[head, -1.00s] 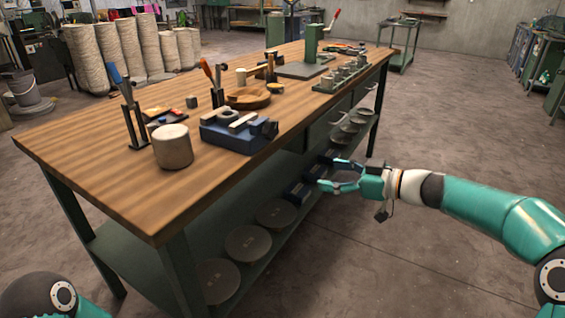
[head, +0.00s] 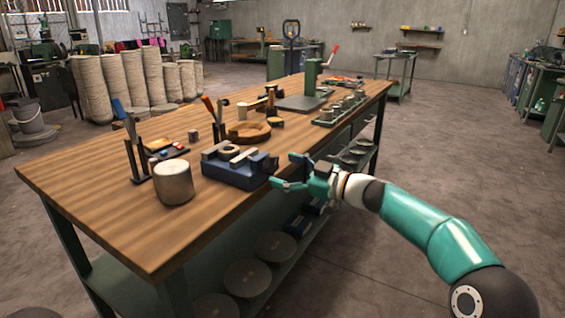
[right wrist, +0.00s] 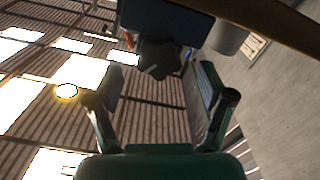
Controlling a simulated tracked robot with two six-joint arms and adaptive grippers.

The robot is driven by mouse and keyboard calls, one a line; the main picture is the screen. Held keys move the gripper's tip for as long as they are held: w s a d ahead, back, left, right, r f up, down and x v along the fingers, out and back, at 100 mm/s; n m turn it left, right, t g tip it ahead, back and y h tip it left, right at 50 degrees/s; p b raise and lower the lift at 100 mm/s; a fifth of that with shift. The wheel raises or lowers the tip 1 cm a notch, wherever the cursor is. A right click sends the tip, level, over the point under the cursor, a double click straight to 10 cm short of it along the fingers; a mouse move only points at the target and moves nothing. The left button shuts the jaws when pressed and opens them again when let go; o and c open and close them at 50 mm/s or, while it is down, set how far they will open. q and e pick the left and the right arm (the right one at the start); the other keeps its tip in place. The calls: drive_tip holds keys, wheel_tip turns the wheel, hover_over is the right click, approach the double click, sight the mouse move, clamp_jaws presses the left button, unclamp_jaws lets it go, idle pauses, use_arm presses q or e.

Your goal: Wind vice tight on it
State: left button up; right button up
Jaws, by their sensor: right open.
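The blue vice (head: 232,176) stands near the front edge of the wooden bench, with pale jaws on top. A small round ring-like piece (head: 229,149) sits between the jaws; whether they touch it is too small to tell. The vice's dark knob (head: 271,164) is at its right end, and shows in the right wrist view (right wrist: 158,60) below the blue body (right wrist: 165,18). My right gripper (head: 284,171) is open and empty, just right of the knob, its fingers pointing toward it and apart from it. My left gripper is out of the picture.
A grey cylinder (head: 174,183) stands left of the vice on the bench (head: 110,218). Behind are a wooden bowl (head: 249,132) and tool holders (head: 136,150). Round discs (head: 247,277) lie on the lower shelf. The floor right of the bench is clear.

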sight(274, 166)
drive_tip(key=shift+p+x, duration=0.35)
drive_tip(key=shift+x, duration=1.2)
